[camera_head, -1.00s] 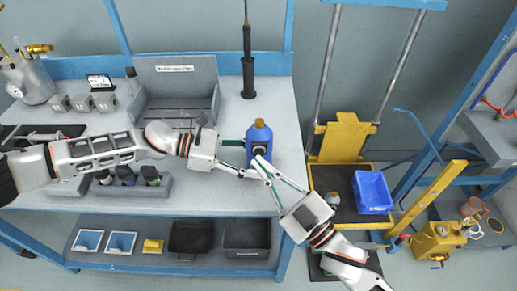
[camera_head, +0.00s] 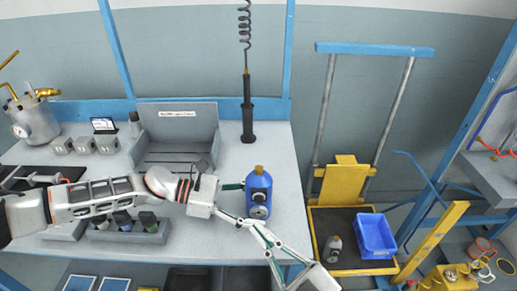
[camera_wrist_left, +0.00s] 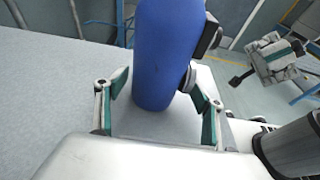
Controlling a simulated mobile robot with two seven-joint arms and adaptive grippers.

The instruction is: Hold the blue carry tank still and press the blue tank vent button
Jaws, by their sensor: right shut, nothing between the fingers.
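The blue carry tank (camera_head: 259,183) stands upright on the bench near its right end, with a brass cap on top and a dark, pale-ringed round fitting low on its front. The vent button is too small to tell apart from the fittings. My left gripper (camera_head: 240,202) reaches in from the left with a finger on each side of the tank. My right gripper (camera_head: 256,228) is shut and empty, just in front of and below the tank's front fitting.
A grey open bin (camera_head: 178,127) and a black tool on a coiled cord (camera_head: 248,120) stand behind on the bench. Small bottles sit in a rack (camera_head: 125,233) under my left arm. A yellow trolley with a blue crate (camera_head: 374,236) stands right of the bench.

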